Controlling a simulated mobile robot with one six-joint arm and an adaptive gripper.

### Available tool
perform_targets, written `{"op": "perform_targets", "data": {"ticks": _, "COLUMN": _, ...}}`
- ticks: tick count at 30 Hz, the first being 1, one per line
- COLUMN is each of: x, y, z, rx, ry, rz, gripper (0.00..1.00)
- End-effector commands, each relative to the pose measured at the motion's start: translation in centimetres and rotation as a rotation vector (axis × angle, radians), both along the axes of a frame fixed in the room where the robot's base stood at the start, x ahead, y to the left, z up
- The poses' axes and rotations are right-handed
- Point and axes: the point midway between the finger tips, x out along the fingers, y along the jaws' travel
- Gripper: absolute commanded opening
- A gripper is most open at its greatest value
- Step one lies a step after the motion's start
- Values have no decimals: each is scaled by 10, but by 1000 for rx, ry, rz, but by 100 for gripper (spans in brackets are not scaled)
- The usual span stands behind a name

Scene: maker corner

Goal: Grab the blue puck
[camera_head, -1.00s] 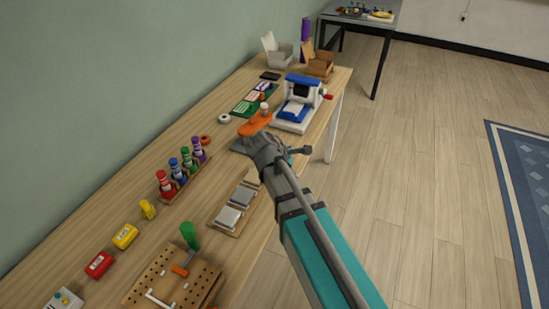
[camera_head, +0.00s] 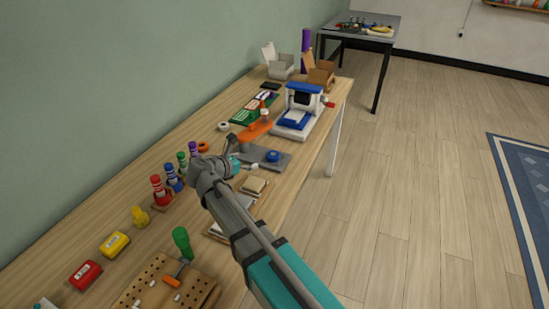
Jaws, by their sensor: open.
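The blue puck (camera_head: 272,156) lies on a grey base plate (camera_head: 262,163) near the middle of the workbench. An orange part (camera_head: 256,129) stands at the back left of that plate. My gripper (camera_head: 245,154) is open, just left of the puck, with its fingers pointing right toward it. The fingers are small in the view, and I see nothing between them. I cannot tell the exact gap to the puck.
A blue-and-white machine (camera_head: 299,112) stands behind the puck. Several colored bottles (camera_head: 173,178) stand in a row left of my gripper. A wooden tray (camera_head: 254,186) is in front, partly hidden by my arm. A pegboard (camera_head: 165,280) and green-handled tool (camera_head: 182,242) are nearer.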

Motion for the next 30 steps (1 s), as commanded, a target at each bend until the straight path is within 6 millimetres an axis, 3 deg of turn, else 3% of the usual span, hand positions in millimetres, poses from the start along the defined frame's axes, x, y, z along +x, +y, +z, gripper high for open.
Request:
{"op": "perform_targets", "data": {"ticks": 8, "x": 11, "y": -7, "z": -7, "rx": 2, "ry": 0, "rz": -3, "gripper": 100}}
{"op": "perform_targets", "data": {"ticks": 21, "x": 57, "y": -40, "z": -31, "rx": 3, "ry": 0, "rz": -5, "gripper": 100}}
{"op": "perform_targets", "data": {"ticks": 30, "x": 66, "y": -47, "z": -34, "rx": 3, "ry": 0, "rz": -2, "gripper": 100}}
